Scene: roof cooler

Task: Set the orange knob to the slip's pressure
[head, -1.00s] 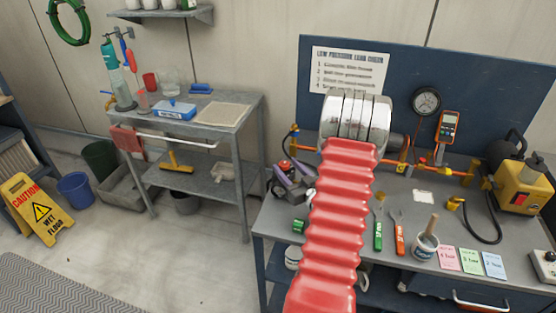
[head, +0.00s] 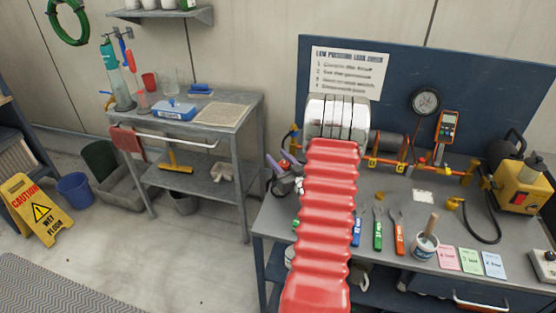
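A brass and orange pipe run (head: 400,165) crosses the back of the grey bench, with a round pressure gauge (head: 425,101) above it. The gauge's needle is too small to read. I cannot make out the orange knob for certain. Pink (head: 448,258), green (head: 470,261) and blue (head: 494,264) slips lie in a row at the bench's front right; their writing is too blurred to read surely. A blank-looking pale card (head: 423,196) lies further back. My red ribbed arm with its metal end covers the left part of the pipe run. My gripper is hidden.
An orange meter (head: 446,127) stands right of the gauge. A yellow pump (head: 520,184) with a black hose is at the right. A steel trolley (head: 238,107) is at the left.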

